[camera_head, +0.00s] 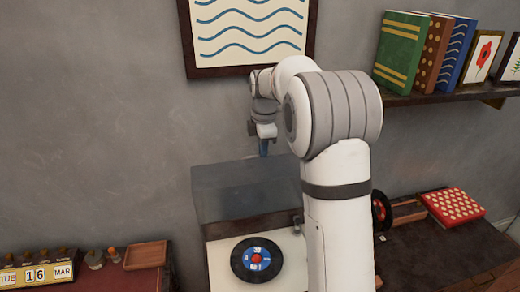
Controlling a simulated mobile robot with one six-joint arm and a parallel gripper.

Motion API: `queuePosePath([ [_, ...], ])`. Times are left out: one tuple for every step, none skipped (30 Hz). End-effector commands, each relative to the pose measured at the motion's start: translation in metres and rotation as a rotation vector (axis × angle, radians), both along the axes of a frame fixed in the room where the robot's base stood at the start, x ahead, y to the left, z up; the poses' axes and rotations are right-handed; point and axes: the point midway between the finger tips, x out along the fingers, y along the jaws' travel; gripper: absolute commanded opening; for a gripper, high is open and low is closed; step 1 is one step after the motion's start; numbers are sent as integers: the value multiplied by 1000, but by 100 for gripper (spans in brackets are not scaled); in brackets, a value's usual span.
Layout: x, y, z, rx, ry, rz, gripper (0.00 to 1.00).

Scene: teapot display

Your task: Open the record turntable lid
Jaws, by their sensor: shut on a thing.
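The record turntable (222,272) has a pale top with a black record (242,277) with a blue and red label on it. Its translucent grey lid (228,185) stands raised at the back, near the wall, and the record is uncovered. My gripper (264,150) points down at the upper edge of the lid and is shut on it. The fingertips are small in this view. My arm hides the right side of the turntable and part of the lid.
A shelf (440,98) with several books and cards is at the upper right. A framed wave picture (250,30) hangs behind my arm. A calendar (38,274) and a small tray (147,254) are at the left; a red dotted box (452,207) lies at the right.

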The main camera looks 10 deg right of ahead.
Motion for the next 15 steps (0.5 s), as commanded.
queuePosePath([
  [0,0,1,0,-1,2,0],
  [0,0,1,0,-1,2,0],
  [0,0,1,0,-1,2,0],
  [0,0,1,0,-1,2,0],
  [0,0,1,0,-1,2,0],
  [0,0,1,0,-1,2,0],
  [0,0,1,0,-1,2,0],
  [1,0,1,0,-1,2,0],
  [3,0,1,0,-1,3,0],
  [5,0,1,0,-1,3,0],
  [7,0,2,0,-2,3,0],
  [11,0,2,0,-2,3,0],
  [15,0,2,0,-1,3,0],
  [18,0,2,0,-2,3,0],
  [22,0,2,0,-2,3,0],
])
